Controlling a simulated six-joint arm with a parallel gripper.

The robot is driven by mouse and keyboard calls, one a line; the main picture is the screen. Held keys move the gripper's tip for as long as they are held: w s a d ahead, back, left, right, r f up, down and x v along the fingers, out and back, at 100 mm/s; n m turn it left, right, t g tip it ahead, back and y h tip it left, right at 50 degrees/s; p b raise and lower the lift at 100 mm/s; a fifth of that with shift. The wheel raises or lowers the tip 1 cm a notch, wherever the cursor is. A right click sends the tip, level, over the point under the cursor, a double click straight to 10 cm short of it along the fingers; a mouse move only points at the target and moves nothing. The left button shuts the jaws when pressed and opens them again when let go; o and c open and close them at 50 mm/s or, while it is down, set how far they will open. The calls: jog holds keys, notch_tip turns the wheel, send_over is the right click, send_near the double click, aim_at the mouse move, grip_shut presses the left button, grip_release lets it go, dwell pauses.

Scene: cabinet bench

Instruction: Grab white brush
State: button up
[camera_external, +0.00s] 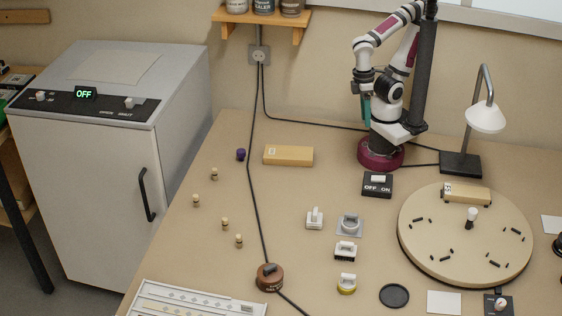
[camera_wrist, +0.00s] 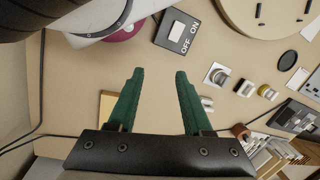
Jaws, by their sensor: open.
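A small white brush-like piece with an upright handle (camera_external: 314,218) stands on the bench left of a grey ring-handled piece (camera_external: 349,225). In the wrist view a pale piece that appears to be it (camera_wrist: 207,102) is partly hidden behind the right finger. A white-topped piece with a dark lower part (camera_external: 346,251) and a yellow-based one (camera_external: 347,283) stand nearer the front; I cannot tell for sure which piece is the brush. My gripper (camera_wrist: 160,72), with green fingers, is open and empty. In the external view the gripper (camera_external: 366,112) is folded close to my arm, above the bench and far behind these pieces.
An OFF/ON switch box (camera_external: 377,185) and a round turntable (camera_external: 420,258) lie to the right. A lamp (camera_external: 486,118) stands behind the turntable. A wooden block (camera_external: 288,156) and a cable (camera_external: 252,200) lie left. The bench between block and small pieces is clear.

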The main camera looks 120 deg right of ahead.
jog(key=shift+o, duration=0.3)
jog(key=o, duration=0.6)
